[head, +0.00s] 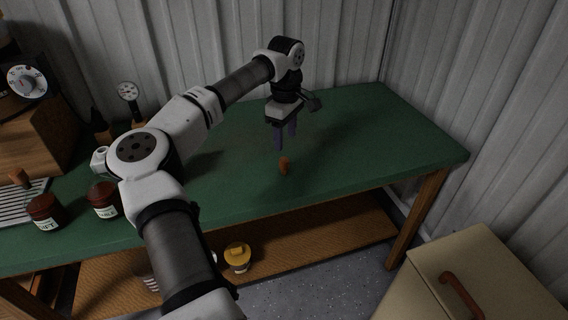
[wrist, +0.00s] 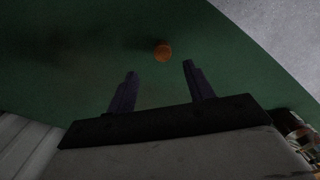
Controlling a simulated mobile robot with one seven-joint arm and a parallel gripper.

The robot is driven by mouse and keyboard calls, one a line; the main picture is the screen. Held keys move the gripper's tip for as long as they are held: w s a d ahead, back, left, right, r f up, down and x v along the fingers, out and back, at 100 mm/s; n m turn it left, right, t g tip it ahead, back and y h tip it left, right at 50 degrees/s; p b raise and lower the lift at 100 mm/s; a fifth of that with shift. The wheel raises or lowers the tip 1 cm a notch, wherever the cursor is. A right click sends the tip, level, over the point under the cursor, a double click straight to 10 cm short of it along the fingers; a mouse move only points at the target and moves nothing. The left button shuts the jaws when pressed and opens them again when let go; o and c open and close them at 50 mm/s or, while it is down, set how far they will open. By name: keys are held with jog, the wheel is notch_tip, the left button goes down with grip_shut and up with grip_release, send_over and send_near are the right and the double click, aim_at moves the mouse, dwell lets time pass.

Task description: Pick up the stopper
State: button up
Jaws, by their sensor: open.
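The stopper (head: 283,166) is a small orange-brown piece on the green tabletop, near the table's front edge. In the wrist view the stopper (wrist: 162,52) shows as a round orange top, beyond the fingertips and roughly between their lines. My gripper (head: 286,140) is open and empty, with its two purple fingers pointing down above the table, just behind and above the stopper. In the wrist view the fingers of my gripper (wrist: 160,70) are spread apart and do not touch the stopper.
The green table (head: 370,140) is clear right of the stopper. Dark red labelled jars (head: 104,200) and a gauge (head: 128,91) stand at the left. A yellow-lidded jar (head: 237,257) is on the lower shelf. A beige cabinet (head: 490,270) stands front right. A corrugated wall (head: 340,50) closes the back.

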aim_at(284, 159)
notch_tip(284, 159, down, 3)
jog(key=shift+f, duration=0.1)
jog(key=shift+s+a+f+p, duration=0.1)
jog(key=shift+f+p, duration=0.45)
jog(key=shift+f, duration=0.8)
jog(key=shift+s+a+f+p, duration=0.1)
jog(key=shift+f+p, duration=0.45)
jog(key=shift+f, duration=0.8)
jog(key=c, duration=1.1)
